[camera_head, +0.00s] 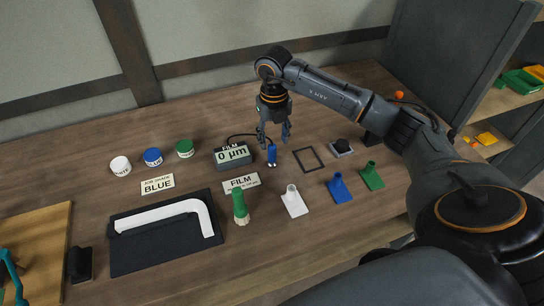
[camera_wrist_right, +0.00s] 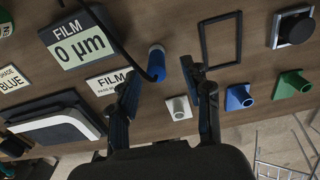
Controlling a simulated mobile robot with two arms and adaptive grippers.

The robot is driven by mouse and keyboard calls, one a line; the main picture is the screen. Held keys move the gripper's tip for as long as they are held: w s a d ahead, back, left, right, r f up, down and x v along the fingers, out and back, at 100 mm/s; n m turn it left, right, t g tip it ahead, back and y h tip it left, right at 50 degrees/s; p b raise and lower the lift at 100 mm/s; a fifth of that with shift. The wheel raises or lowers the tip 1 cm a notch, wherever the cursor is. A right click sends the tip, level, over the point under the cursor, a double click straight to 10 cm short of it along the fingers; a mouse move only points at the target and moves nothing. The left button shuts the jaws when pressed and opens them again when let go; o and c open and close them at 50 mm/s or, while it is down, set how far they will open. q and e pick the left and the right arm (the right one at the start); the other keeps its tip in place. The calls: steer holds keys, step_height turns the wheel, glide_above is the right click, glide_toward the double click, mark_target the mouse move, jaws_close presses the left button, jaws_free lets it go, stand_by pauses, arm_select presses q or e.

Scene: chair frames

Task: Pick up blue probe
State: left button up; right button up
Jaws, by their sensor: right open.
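The blue probe (camera_head: 271,155) stands on the wooden bench, just right of the film gauge (camera_head: 234,154). A black cable runs from the gauge to it. My right gripper (camera_head: 275,138) points down over the probe, with its fingers apart and empty. In the right wrist view the blue probe (camera_wrist_right: 156,65) shows its pale round end between the fingertips of the right gripper (camera_wrist_right: 159,70), nearer the left one. I cannot tell from these views whether a fingertip touches it. The gauge display (camera_wrist_right: 80,45) reads 0 µm. My left gripper is out of view.
A square black frame (camera_head: 308,159) lies close right of the probe. Three lidded jars, including a blue one (camera_head: 153,157), sit left. A white bent bar (camera_head: 203,218) lies on a dark mat.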

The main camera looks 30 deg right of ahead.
mark_target(272, 155)
steer(key=shift+f, duration=0.85)
steer(key=f, duration=0.1)
steer(key=f+p, duration=0.1)
steer(key=f, duration=0.1)
steer(key=f+p, duration=0.1)
steer(key=shift+s+a+f, duration=0.2)
steer(key=shift+a+f, duration=0.15)
steer(key=shift+f, duration=0.35)
jaws_close()
